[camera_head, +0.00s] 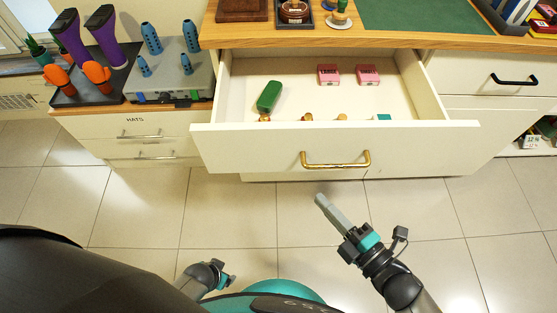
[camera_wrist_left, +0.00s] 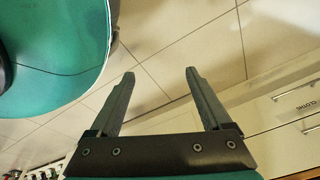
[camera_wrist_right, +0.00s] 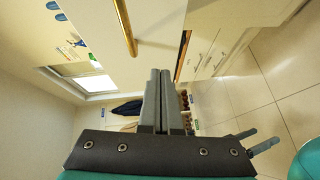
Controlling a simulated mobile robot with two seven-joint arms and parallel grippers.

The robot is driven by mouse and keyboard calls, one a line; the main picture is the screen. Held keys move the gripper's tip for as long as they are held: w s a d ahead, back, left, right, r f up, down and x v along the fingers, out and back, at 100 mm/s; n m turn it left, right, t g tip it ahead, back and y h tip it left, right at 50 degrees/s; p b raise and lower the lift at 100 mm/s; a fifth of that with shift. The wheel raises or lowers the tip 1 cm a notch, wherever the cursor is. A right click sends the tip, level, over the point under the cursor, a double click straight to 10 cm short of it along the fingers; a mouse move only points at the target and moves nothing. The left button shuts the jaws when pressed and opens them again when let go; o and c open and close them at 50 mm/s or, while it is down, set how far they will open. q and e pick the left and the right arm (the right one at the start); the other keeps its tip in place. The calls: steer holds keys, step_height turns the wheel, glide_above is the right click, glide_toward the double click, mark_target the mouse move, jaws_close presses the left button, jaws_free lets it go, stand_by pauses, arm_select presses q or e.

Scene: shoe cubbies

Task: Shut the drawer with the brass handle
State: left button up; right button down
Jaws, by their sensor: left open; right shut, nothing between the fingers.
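The white drawer (camera_head: 240,146) with the brass handle (camera_head: 335,162) is pulled out from under the wooden counter. Inside lie a green case (camera_head: 269,96), two pink boxes (camera_head: 328,74) and several small items near the front panel. My right gripper (camera_head: 322,201) is shut and empty, in front of and below the drawer front, apart from the handle. The brass handle also shows in the right wrist view (camera_wrist_right: 125,28), beyond the shut right fingers (camera_wrist_right: 162,75). My left gripper (camera_wrist_left: 160,75) is open and empty over the floor; its fingers are hard to make out in the head view.
A closed drawer with a black handle (camera_head: 514,80) is at the right. At the left is a lower cabinet marked HATS (camera_head: 135,120), with boots (camera_head: 68,38) and a grey box (camera_head: 172,80) on top. Tiled floor (camera_head: 240,220) is clear before the drawer.

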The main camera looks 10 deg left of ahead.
steer(key=s+a+r+n+g+y, duration=0.2)
steer(key=s+n+y, duration=0.1)
steer(key=n, duration=0.1)
steer(key=b, duration=0.1)
glide_toward(264, 156)
steer(key=a, duration=0.4)
arm_select(q)
steer(key=shift+w+d+r+b, duration=0.3)
steer(key=shift+w+d+r, duration=0.25)
steer(key=shift+w, duration=0.2)
steer(key=shift+w+d+r+b, duration=0.3)
steer(key=shift+w+d+r, duration=0.25)
steer(key=shift+w, duration=0.15)
arm_select(e)
steer(key=shift+w+a+r, duration=0.1)
steer(key=shift+w+a, duration=0.15)
steer(key=shift+w, duration=0.5)
steer(key=shift+w+a, duration=0.2)
steer(key=shift+w, duration=0.5)
